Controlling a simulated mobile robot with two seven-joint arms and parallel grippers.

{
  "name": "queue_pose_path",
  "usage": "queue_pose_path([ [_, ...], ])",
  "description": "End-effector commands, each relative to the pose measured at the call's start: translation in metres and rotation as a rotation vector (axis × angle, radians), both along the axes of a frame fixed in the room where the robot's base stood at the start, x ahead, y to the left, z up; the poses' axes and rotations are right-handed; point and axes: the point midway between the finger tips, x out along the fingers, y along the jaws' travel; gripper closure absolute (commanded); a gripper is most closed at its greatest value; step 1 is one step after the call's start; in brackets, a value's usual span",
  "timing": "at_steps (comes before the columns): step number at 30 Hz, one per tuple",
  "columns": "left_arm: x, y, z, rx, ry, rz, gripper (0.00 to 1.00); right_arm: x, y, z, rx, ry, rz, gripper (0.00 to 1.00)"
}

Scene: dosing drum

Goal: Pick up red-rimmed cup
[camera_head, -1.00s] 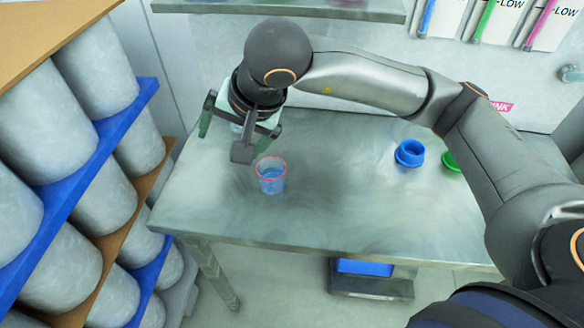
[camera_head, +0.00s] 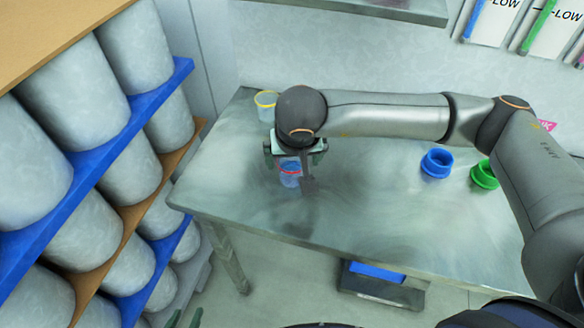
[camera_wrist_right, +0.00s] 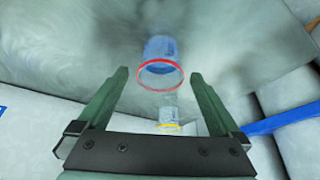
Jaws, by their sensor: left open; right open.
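The red-rimmed cup (camera_head: 289,178) is clear with blue in it and stands on the metal table. In the right wrist view, the cup (camera_wrist_right: 160,66) shows its red rim facing the camera, between and just beyond the fingertips. My right gripper (camera_head: 294,160) is open at the cup, with its fingers on either side; the wrist partly hides the cup from the head view. It also shows open in the right wrist view (camera_wrist_right: 160,78), with gaps beside the rim. My left gripper (camera_head: 185,319) shows only its green fingertips at the bottom edge, apart and empty.
A yellow-rimmed cup (camera_head: 266,106) stands at the table's back left, behind my right wrist. A blue ring-like container (camera_head: 437,164) and a green one (camera_head: 484,175) stand on the right. A rack of large drums (camera_head: 95,165) fills the left. The table's front middle (camera_head: 370,215) is clear.

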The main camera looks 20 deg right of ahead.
Motion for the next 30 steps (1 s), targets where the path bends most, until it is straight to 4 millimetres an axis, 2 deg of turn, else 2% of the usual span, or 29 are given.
queue_pose_path([
  [6, 0.000, 0.000, 0.008, 0.000, 0.000, 0.000, 0.50, 0.014, -0.002, -0.030, -0.001, 0.004, -0.003, 0.00],
  [9, 0.000, 0.000, 0.008, 0.001, 0.000, -0.001, 0.50, 0.017, -0.003, -0.037, -0.001, 0.002, -0.002, 0.00],
  [17, 0.000, 0.000, 0.008, 0.001, 0.000, -0.001, 0.50, 0.019, -0.003, -0.039, 0.000, 0.001, -0.001, 0.00],
  [30, 0.000, 0.000, 0.008, 0.001, 0.000, -0.001, 0.50, 0.018, -0.003, -0.039, -0.001, 0.000, -0.001, 0.49],
])
